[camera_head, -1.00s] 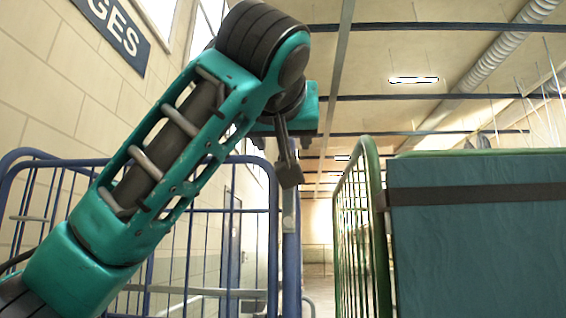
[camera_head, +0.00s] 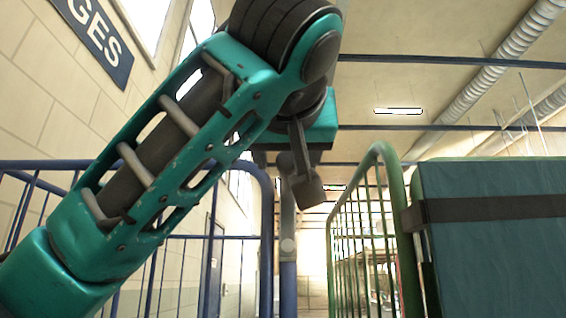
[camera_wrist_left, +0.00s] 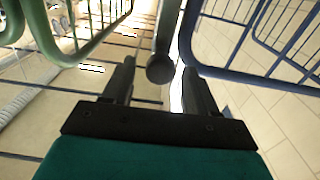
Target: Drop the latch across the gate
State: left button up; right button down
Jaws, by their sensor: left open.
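The latch looks to be a grey bar with a rounded end (camera_wrist_left: 160,68), beside the blue gate frame (camera_wrist_left: 205,72) in the left wrist view. My left gripper (camera_wrist_left: 158,74) is open, and the bar's end appears between its two dark fingers with space on both sides. I cannot tell how deep it sits between them. In the head view my left gripper (camera_head: 303,180) hangs in front of the top of a grey upright (camera_head: 287,245) beside the blue gate (camera_head: 267,215). The gripper partly hides the bar there. My right gripper is not in view.
A green barred frame (camera_head: 390,190) stands right of the blue gate, with a narrow gap between. A teal padded block with a dark strap (camera_head: 495,209) fills the right side. A tiled wall with a sign (camera_head: 95,35) is at the left.

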pick_arm(q)
jog(key=shift+w, duration=0.1)
dwell(0.3)
grip_shut()
dwell(0.4)
